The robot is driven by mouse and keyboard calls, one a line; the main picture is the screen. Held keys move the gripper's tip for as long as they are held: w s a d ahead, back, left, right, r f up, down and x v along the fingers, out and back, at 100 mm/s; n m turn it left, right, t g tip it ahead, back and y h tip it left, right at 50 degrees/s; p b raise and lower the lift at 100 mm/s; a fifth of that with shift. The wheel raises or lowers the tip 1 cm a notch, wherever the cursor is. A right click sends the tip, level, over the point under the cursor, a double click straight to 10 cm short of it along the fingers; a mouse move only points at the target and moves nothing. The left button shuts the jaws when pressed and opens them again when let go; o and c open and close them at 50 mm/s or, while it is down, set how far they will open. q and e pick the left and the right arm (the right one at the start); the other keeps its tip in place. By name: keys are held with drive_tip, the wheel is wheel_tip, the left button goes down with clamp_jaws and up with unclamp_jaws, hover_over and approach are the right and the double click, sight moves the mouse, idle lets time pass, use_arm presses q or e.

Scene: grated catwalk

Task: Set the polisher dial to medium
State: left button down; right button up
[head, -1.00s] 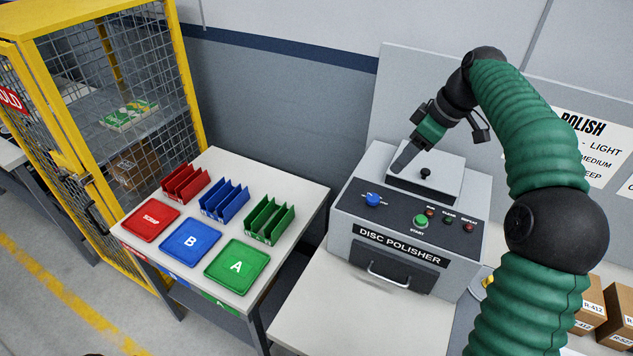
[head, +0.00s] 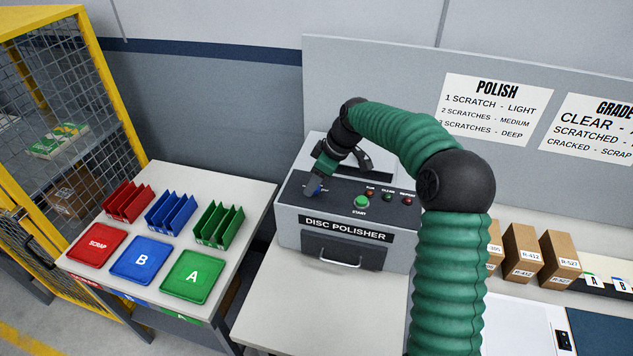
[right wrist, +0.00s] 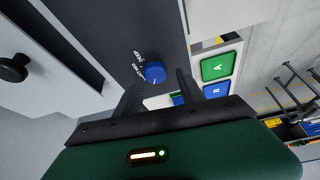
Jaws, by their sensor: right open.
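The grey disc polisher (head: 345,230) stands on the bench, with a dark sloping control panel. Its blue dial (right wrist: 155,72) shows in the right wrist view with a white pointer mark and small lettering beside it, too small to read surely. In the head view the dial (head: 317,188) is mostly hidden by my gripper. My right gripper (head: 314,187) is open at the dial, pointing down. In the right wrist view its two fingers (right wrist: 159,84) stand to either side of the dial; I cannot tell whether they touch it. My left gripper is not in view.
The green start button (head: 361,202) and small lamps sit right of the dial. A table with red, blue and green trays (head: 192,272) and racks stands left. Cardboard boxes (head: 523,252) stand right. A wall sign (head: 495,107) reads 2 scratches, medium.

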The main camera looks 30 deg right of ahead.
drive_tip(key=shift+s+d+f, duration=0.25)
drive_tip(key=shift+d+f, duration=0.2)
drive_tip(key=shift+f, duration=0.3)
drive_tip(key=shift+w+d+f, duration=0.2)
drive_tip(key=shift+w, duration=0.1)
drive_tip(key=shift+c, duration=0.8)
drive_tip(key=shift+w, duration=0.25)
drive_tip(key=shift+c, duration=1.2)
drive_tip(key=shift+s+a+r, duration=0.15)
drive_tip(key=shift+a+r, duration=0.05)
drive_tip(key=shift+r, duration=0.1)
drive_tip(key=c, duration=0.5)
drive_tip(key=shift+a+r, duration=0.1)
drive_tip(key=shift+a, duration=0.1)
clamp_jaws()
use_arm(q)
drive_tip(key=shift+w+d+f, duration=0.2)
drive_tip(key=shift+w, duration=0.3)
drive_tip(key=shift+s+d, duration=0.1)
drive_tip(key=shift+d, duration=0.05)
use_arm(e)
drive_tip(key=shift+d, duration=0.2)
